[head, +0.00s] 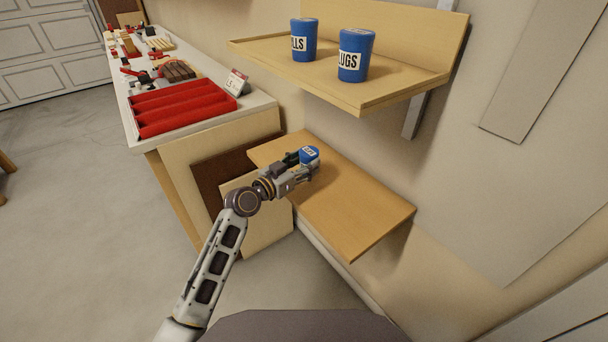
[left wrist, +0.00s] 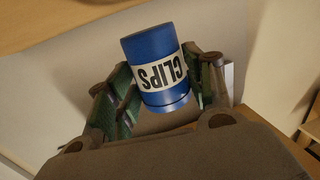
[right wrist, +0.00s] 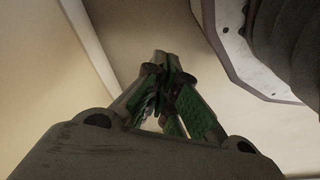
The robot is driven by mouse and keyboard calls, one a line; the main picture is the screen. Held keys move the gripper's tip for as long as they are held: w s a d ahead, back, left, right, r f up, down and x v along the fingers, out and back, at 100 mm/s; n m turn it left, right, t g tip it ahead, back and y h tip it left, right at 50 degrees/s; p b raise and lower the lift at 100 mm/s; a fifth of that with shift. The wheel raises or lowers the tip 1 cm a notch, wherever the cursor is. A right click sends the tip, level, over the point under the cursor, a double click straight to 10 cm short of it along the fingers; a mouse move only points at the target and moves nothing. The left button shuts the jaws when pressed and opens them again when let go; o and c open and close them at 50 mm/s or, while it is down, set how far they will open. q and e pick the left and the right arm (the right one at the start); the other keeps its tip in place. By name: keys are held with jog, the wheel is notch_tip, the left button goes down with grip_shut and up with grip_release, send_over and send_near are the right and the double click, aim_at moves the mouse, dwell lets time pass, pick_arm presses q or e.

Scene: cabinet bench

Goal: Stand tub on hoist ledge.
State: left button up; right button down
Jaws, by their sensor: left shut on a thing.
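The tub is a small blue cylinder with a white label reading CLIPS (left wrist: 160,75), and it also shows in the head view (head: 309,154). My left gripper (head: 303,164) is shut on it, with a finger on each side in the left wrist view (left wrist: 165,95). The tub is over the far part of a lower wooden ledge (head: 345,210); I cannot tell whether it touches it. An upper wooden ledge (head: 375,98) holds two other blue tubs. My right gripper (right wrist: 165,60) is shut and empty, outside the head view.
The two tubs on the upper ledge, one ending in LLS (head: 304,42) and one in LUGS (head: 355,58), stand upright. A bench with red trays (head: 185,108) and tools is at left. The near right part of the lower ledge is bare.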

pick_arm(q)
jog(key=shift+f, duration=0.7)
jog(key=shift+f+b, duration=0.45)
jog(key=shift+f, duration=0.9)
pick_arm(e)
jog(key=r, duration=0.2)
jog(key=w+a+r, duration=0.1)
pick_arm(q)
jog(key=shift+f, duration=0.1)
pick_arm(e)
jog(key=shift+s+r, duration=0.15)
jog(key=shift+r, duration=0.1)
pick_arm(q)
jog(key=o, duration=1.1)
pick_arm(e)
jog(key=shift+a+r, duration=0.15)
jog(key=shift+r, duration=0.1)
jog(key=shift+f, duration=0.25)
